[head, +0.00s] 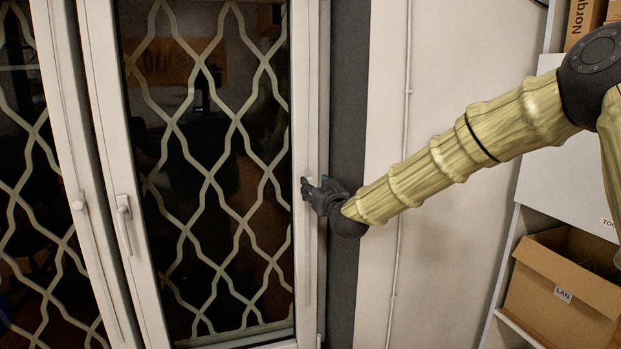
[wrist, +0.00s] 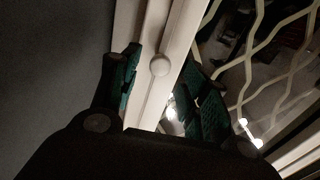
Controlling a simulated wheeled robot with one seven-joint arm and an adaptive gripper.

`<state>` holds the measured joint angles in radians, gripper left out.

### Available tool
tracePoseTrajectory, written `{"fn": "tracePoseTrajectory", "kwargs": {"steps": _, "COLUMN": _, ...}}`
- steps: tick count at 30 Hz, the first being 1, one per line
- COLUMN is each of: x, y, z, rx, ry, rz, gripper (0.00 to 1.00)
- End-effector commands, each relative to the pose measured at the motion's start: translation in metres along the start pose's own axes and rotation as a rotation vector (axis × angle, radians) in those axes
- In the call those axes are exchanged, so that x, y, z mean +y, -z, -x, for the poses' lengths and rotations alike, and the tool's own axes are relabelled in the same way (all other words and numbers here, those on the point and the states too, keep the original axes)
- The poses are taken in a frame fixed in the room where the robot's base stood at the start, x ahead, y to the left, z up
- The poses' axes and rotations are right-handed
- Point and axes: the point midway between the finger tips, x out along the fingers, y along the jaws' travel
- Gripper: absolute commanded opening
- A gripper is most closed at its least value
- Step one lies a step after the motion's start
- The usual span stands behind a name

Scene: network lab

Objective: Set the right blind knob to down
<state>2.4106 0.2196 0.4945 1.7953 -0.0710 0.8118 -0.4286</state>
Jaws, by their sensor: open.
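The right blind knob (wrist: 159,66) is a small round white knob on the white window frame. In the wrist view it sits between the two fingers of my gripper (wrist: 164,84), on a long narrow strip running along the frame. My gripper is open, with dark green-padded fingers on either side of the knob; I cannot tell whether they touch it. In the head view my gripper (head: 307,188) is at the right window frame (head: 305,110) and hides most of the knob.
White handles (head: 123,206) sit on the frames further left. A diamond-pattern metal grille (head: 235,125) lies behind the glass. A thin pipe (head: 408,90) runs down the wall to the right. A shelf with a cardboard box (head: 560,290) labelled LAN stands at the lower right.

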Motion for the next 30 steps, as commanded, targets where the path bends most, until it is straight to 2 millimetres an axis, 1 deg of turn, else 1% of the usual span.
{"fn": "tracePoseTrajectory", "kwargs": {"steps": 3, "x": 0.000, "y": 0.002, "z": -0.016, "rx": 0.000, "ry": -0.001, "rz": 0.000, "gripper": 0.45}}
{"fn": "tracePoseTrajectory", "kwargs": {"steps": 10, "x": 0.000, "y": 0.001, "z": -0.038, "rx": 0.000, "ry": 0.000, "rz": 0.000, "gripper": 0.45}}
{"fn": "tracePoseTrajectory", "kwargs": {"steps": 16, "x": 0.000, "y": 0.000, "z": -0.046, "rx": 0.000, "ry": 0.000, "rz": 0.001, "gripper": 0.45}}
{"fn": "tracePoseTrajectory", "kwargs": {"steps": 24, "x": 0.000, "y": -0.001, "z": -0.046, "rx": 0.000, "ry": 0.000, "rz": 0.001, "gripper": 0.45}}
{"fn": "tracePoseTrajectory", "kwargs": {"steps": 26, "x": 0.000, "y": -0.001, "z": -0.046, "rx": 0.000, "ry": 0.000, "rz": 0.001, "gripper": 0.36}}
{"fn": "tracePoseTrajectory", "kwargs": {"steps": 30, "x": 0.000, "y": -0.001, "z": -0.046, "rx": 0.000, "ry": 0.000, "rz": 0.001, "gripper": 0.11}}
